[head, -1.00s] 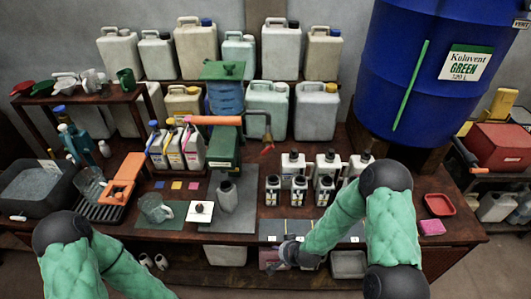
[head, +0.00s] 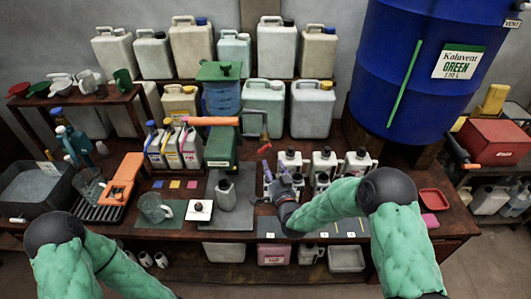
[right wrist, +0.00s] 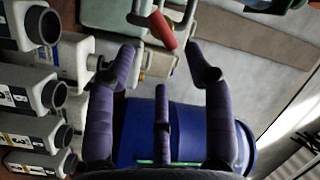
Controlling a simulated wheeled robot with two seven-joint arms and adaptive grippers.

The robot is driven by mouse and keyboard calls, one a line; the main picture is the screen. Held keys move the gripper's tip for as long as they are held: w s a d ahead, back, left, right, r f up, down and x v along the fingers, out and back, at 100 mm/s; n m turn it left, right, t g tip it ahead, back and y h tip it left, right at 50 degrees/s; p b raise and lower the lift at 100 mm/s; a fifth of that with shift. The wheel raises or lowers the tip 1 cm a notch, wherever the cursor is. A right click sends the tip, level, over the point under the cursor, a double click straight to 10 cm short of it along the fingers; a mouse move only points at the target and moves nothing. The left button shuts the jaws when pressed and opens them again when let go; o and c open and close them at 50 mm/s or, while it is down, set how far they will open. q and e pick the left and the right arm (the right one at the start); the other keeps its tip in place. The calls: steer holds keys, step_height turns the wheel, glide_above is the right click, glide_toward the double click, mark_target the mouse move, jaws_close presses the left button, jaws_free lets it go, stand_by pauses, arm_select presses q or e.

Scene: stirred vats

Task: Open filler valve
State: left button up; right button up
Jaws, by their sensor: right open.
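The filler is a green stand (head: 222,147) with a blue tank (head: 224,98) and an orange bar (head: 213,121). A thin pipe at its right carries a small red valve handle (head: 264,146). In the right wrist view the red handle (right wrist: 161,30) lies beyond the fingertips, roughly between them. My right gripper (head: 268,183) is open and empty, below and in front of the handle, apart from it as far as I can tell. Its spread fingers (right wrist: 162,58) show in the right wrist view. A grey bottle (head: 226,196) stands upright at the filler. My left gripper is out of view.
Several bottles with dark caps (head: 324,165) stand close to the right of my right gripper. A big blue drum (head: 415,75) is at the right. A glass jug (head: 155,207) and a white pad (head: 199,211) are left of the grey bottle.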

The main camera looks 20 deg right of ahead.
mark_target(265, 146)
steer(key=w, duration=0.9)
steer(key=shift+b, duration=0.45)
steer(key=shift+f, duration=0.1)
jaws_close()
